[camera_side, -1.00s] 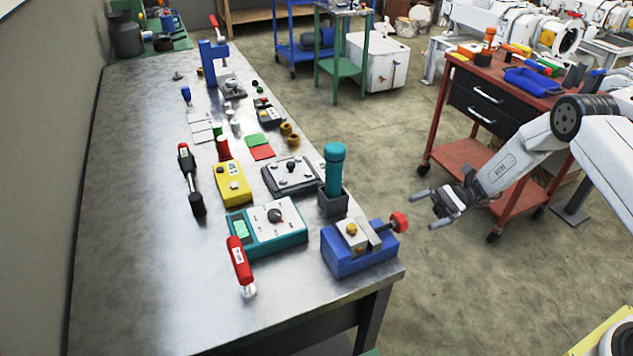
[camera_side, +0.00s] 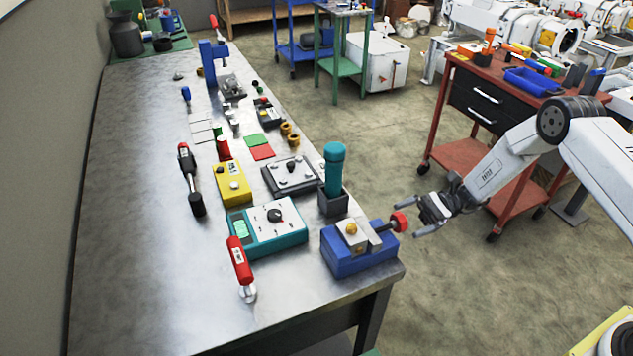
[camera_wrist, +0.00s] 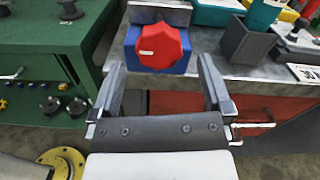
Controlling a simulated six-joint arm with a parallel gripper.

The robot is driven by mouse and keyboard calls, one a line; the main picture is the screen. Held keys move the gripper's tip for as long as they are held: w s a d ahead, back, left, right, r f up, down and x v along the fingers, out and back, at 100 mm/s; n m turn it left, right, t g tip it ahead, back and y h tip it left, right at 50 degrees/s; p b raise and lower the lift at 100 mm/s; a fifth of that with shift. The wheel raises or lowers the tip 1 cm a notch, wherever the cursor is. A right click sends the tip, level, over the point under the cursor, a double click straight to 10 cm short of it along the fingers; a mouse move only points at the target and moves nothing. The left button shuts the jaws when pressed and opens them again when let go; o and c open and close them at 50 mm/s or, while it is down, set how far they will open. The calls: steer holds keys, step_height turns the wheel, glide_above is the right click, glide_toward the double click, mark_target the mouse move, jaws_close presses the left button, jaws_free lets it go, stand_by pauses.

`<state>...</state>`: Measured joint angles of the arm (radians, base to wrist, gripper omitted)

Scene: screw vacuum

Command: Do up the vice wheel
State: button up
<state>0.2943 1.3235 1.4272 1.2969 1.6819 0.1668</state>
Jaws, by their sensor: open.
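The blue vice (camera_side: 356,254) sits at the near right corner of the metal workbench. Its red wheel (camera_side: 399,221) sticks out to the right on a screw, past the bench edge. My gripper (camera_side: 405,218) is open and empty, with its fingers pointing left at the wheel. In the wrist view, the red wheel (camera_wrist: 163,47) is ahead of the open fingers of my gripper (camera_wrist: 164,75), roughly centred between them. The vice body (camera_wrist: 130,55) is partly hidden behind the wheel. I cannot tell from the side view exactly how far the fingertips reach around the wheel.
A dark holder (camera_side: 333,203) with a teal cylinder (camera_side: 334,168) stands just behind the vice. A teal control box (camera_side: 267,230) and a red-handled tool (camera_side: 240,262) lie to its left. A red cart (camera_side: 500,120) stands behind my arm. The floor space right of the vice is open.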

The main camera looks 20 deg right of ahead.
mark_target(401, 222)
steer(key=shift+a, duration=1.55)
steer(key=c, duration=1.2)
steer(key=shift+c, duration=0.2)
